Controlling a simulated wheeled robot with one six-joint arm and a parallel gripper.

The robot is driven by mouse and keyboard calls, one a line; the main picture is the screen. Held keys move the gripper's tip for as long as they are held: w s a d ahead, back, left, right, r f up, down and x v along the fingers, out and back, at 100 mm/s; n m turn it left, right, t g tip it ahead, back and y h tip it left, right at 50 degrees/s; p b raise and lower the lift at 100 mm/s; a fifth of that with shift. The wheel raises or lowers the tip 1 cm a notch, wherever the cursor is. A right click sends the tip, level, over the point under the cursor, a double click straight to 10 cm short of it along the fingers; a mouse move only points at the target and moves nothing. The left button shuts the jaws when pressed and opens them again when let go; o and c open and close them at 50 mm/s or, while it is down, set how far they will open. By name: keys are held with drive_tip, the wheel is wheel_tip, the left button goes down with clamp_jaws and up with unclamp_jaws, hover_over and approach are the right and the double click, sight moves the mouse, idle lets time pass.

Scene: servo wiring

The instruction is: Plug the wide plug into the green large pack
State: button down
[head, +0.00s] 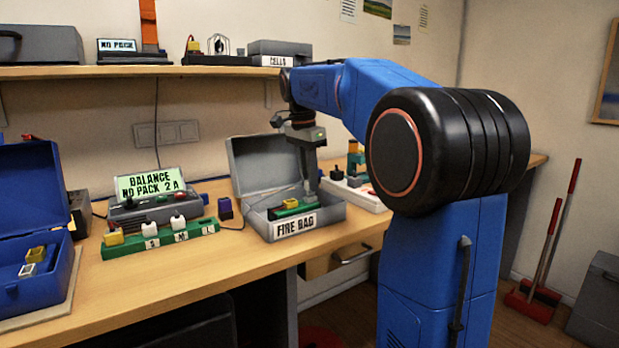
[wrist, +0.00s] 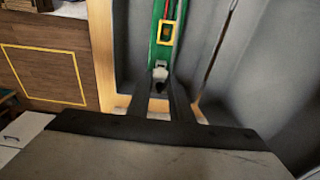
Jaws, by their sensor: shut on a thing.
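My gripper (head: 311,192) reaches down into the open grey box labelled FIRE BAG (head: 310,230). In the wrist view my gripper (wrist: 160,82) has its two dark fingers closed on a small whitish plug (wrist: 160,73). The green pack (head: 289,209) lies in the box. The wrist view shows the pack (wrist: 163,52) as a green strip with a yellow-framed socket (wrist: 165,32) and a red wire beside it. The plug is at the near end of the strip; I cannot tell whether they touch. The fingers hide part of the plug.
Left of the box stand a charger reading BALANCE NO PACK 2A (head: 150,185), a green S-M-L board (head: 160,238) with several plugs, and a dark purple block (head: 225,208). A blue case (head: 30,270) stands at far left. The box's raised lid (head: 262,163) is behind my gripper.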

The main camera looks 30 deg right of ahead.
drive_tip(key=shift+f, duration=0.75)
drive_tip(key=c, duration=1.5)
unclamp_jaws()
drive_tip(key=r, duration=0.5)
drive_tip(key=a+r, duration=0.1)
drive_tip(key=r, duration=0.5)
drive_tip(key=a+r, duration=0.1)
drive_tip(key=r, duration=0.5)
drive_tip(key=shift+r, duration=0.1)
